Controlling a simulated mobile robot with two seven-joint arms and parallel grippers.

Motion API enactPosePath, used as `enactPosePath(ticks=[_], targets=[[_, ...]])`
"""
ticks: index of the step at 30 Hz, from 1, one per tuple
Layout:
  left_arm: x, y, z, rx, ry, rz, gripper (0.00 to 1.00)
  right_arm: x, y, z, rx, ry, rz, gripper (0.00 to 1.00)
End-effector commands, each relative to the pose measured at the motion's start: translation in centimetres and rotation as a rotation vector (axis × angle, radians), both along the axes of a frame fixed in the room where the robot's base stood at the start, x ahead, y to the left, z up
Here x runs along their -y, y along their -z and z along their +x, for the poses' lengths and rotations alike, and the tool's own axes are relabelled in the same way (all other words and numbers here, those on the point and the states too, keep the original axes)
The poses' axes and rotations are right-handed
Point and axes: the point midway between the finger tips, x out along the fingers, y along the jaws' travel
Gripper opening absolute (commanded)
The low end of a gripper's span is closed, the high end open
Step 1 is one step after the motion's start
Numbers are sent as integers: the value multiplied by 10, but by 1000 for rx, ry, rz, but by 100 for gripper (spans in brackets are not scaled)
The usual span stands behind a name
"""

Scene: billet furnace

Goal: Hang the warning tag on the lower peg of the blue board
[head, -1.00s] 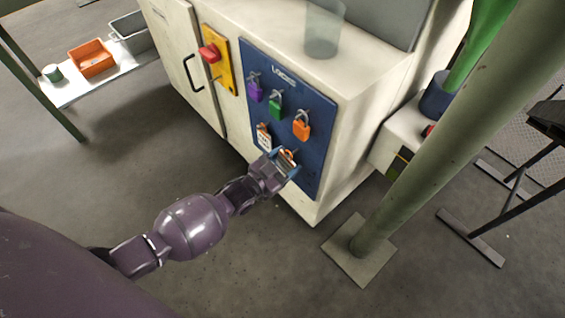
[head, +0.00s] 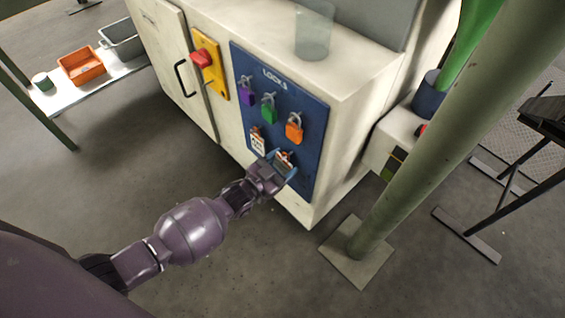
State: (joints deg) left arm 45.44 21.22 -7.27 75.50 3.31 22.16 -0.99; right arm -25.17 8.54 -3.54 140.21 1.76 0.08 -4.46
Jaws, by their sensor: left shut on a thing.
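The blue board (head: 312,135) is on the front of the pale cabinet, with a purple padlock (head: 246,93), a green padlock (head: 268,110) and an orange padlock (head: 294,129) hanging on it. My left gripper (head: 283,167) is at the lower part of the board, shut on the warning tag (head: 285,158), whose orange and white top shows between the fingers. Another orange and white tag (head: 257,143) hangs on the board just left of the gripper. The lower peg is hard to make out behind the gripper and held tag. My right gripper is not in view.
A yellow panel with a red switch (head: 202,59) is left of the board. A clear container (head: 313,32) stands on the cabinet. A green post (head: 420,145) rises at the right. An orange bin (head: 81,66) sits on a bench (head: 57,103) at the left.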

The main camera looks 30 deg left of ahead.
Motion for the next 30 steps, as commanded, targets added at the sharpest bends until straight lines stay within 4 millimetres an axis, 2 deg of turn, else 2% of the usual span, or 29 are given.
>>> enactPosePath(ticks=[2,3,8,9,24,30], targets=[[1,-2,3,3,-1,1,40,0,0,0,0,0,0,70],[1,-2,3,3,-1,1,66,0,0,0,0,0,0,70],[2,-2,3,2,1,1,90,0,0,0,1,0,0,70],[2,-2,3,2,2,1,92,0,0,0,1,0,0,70],[6,-2,1,2,7,-3,92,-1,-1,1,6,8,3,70],[-3,-4,-15,3,3,-1,92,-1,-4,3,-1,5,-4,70]])
